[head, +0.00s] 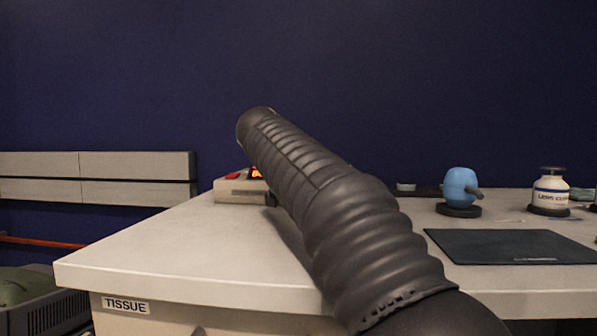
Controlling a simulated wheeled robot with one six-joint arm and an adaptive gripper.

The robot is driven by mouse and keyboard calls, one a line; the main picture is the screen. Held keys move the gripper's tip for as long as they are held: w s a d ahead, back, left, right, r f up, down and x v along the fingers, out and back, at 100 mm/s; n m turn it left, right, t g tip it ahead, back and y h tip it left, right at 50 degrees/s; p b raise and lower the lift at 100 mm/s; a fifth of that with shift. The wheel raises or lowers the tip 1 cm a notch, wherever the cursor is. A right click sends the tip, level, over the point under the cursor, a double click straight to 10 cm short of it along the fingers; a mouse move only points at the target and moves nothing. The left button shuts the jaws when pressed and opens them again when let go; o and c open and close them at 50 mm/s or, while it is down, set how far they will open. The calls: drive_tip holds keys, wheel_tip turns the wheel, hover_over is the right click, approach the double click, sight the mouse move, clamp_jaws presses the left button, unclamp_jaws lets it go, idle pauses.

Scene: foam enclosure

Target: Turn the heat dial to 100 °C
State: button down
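A low beige device (232,190) sits on the far left part of the bench, with a red part on top and a small lit orange display (256,173). The display is mostly covered by my arm and its figures cannot be read. No heat dial can be made out; the right side of the device is hidden behind my arm. A small dark part shows at its lower right, beside the arm. My dark ribbed arm reaches from the lower right up over the bench towards the device. My gripper does not show.
The pale bench (170,255) is clear at front left. To the right are a dark mat (510,246), a blue rounded object (460,187) on a black base and a white bottle (550,191). A dark blue wall stands behind.

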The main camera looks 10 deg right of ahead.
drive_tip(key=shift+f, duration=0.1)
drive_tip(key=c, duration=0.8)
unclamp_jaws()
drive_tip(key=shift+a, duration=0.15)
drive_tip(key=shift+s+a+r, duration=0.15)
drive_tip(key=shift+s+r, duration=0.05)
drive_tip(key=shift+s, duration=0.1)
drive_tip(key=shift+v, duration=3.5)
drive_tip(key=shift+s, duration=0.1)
